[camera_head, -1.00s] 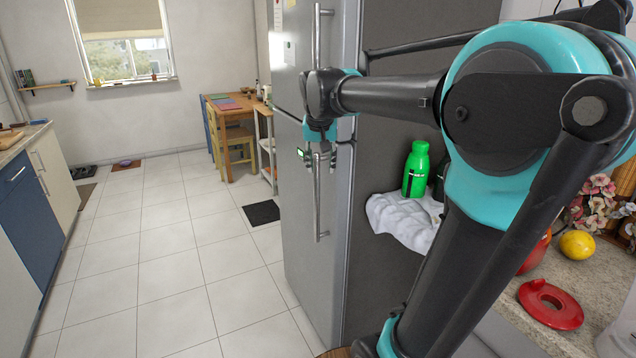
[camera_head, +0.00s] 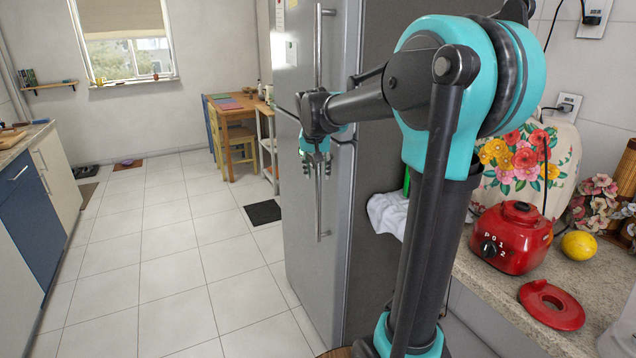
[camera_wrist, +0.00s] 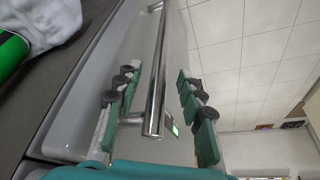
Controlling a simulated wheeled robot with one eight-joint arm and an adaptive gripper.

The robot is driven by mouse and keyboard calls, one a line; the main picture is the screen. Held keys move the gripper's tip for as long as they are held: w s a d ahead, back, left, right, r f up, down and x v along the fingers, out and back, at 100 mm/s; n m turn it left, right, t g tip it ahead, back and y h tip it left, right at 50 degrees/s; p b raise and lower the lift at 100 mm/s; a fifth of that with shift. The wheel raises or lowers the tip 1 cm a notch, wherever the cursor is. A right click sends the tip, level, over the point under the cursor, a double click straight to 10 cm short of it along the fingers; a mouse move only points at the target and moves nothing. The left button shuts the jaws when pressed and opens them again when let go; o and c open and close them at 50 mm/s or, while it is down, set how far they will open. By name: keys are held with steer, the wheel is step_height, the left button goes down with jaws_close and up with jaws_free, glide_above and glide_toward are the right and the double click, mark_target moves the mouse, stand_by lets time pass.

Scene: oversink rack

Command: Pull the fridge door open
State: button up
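The grey fridge (camera_head: 345,250) stands in the middle of the head view with its doors shut. Its lower door has a vertical metal handle (camera_head: 319,215); the upper door has a similar handle (camera_head: 318,50). My gripper (camera_head: 316,172) is at the upper part of the lower handle. In the wrist view the handle (camera_wrist: 158,75) runs between the two fingers of my gripper (camera_wrist: 155,98). Gaps show on both sides, so the fingers are open and seem not to press on the bar. A small lit green display (camera_wrist: 174,130) is beside the handle's end.
A white cloth (camera_head: 388,213) lies beside the fridge. Tiled floor (camera_head: 160,270) left of the fridge is clear up to the blue cabinet (camera_head: 32,220).

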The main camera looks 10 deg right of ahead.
steer(key=shift+x, duration=2.55)
steer(key=shift+c, duration=0.6)
jaws_close()
